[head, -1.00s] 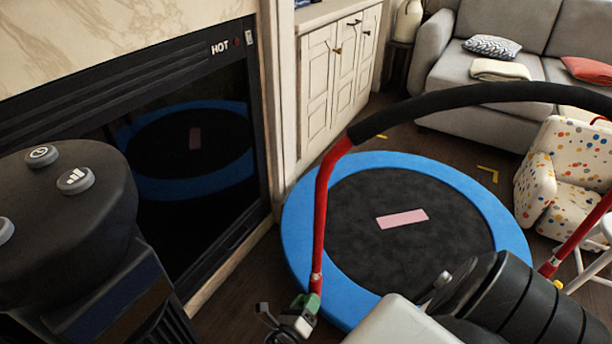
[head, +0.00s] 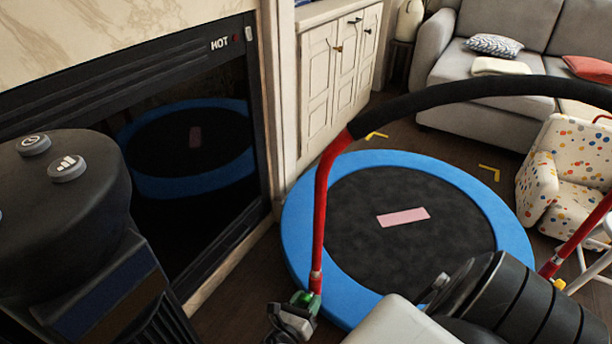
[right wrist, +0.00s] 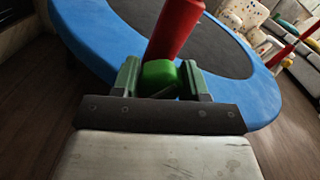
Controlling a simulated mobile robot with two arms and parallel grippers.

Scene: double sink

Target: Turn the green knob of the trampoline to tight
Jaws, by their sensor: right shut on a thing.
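The trampoline has a blue rim (head: 468,196), a black mat and a red handle post (head: 320,215) with a black padded bar on top. The green knob (right wrist: 159,75) sits at the foot of the red post (right wrist: 174,30). My right gripper (right wrist: 160,80) is shut on the green knob, one finger on each side of it. In the head view the right gripper (head: 300,310) is at the bottom, at the foot of the left post, and covers much of the knob. My left gripper is not in view. Any tight or loose marking cannot be made out.
A fireplace with a dark glass front (head: 190,150) marked HOT stands at the left, close to the trampoline. A white cabinet (head: 325,85), a grey sofa (head: 440,80) and a dotted child's armchair (head: 570,165) stand behind and right. Dark wooden floor shows between them.

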